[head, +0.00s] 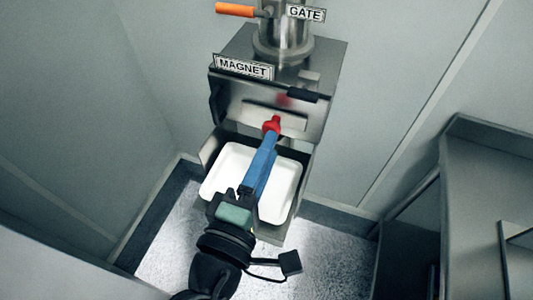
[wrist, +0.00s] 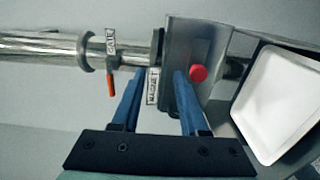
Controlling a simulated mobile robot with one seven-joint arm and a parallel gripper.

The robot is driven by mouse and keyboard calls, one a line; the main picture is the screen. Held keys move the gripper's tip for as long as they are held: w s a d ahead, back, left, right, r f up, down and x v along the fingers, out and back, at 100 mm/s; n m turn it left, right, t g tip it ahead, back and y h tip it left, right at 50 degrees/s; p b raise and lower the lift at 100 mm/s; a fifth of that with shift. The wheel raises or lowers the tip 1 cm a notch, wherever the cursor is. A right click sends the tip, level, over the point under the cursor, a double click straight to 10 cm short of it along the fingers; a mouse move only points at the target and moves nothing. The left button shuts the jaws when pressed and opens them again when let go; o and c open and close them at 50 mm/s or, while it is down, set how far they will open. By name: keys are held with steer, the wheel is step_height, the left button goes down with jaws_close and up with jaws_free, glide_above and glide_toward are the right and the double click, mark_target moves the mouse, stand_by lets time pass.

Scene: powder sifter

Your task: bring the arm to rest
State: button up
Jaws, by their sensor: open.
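My gripper (head: 269,138) reaches up over the white tray toward the steel MAGNET box (head: 226,98). In the wrist view its two blue fingers (wrist: 159,74) stand apart with nothing held between them. A red knob (head: 271,125) shows just past the fingertips in the head view. In the wrist view the knob (wrist: 198,73) lies just right of the right finger, not between the fingers. Whether the finger touches the knob or box is hard to tell.
A white tray (head: 222,180) sits in the metal holder below the box. Above is a GATE pipe (head: 287,40) with an orange handle (head: 235,10). A grey cabinet (head: 490,165) stands at right. Panel walls close in behind and at left.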

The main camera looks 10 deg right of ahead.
stand_by(0.3)
steer(key=w+a+r+m+t+y, duration=0.2)
steer(key=w+r+m+t, duration=0.15)
steer(key=r, duration=0.75)
steer(key=w+a+r+m+t+y, duration=0.1)
steer(key=w+r+m+t+y, duration=0.3)
steer(key=r, duration=0.8)
steer(key=s+a+r+m+t+y, duration=0.2)
steer(key=s+r, duration=0.2)
steer(key=r, duration=0.4)
steer(key=s+a+r+m+t+y, duration=0.2)
steer(key=s+r+t, duration=0.1)
steer(key=r, duration=0.6)
steer(key=shift+s+r, duration=0.15)
steer(key=shift+s, duration=0.75)
steer(key=shift+o, duration=0.3)
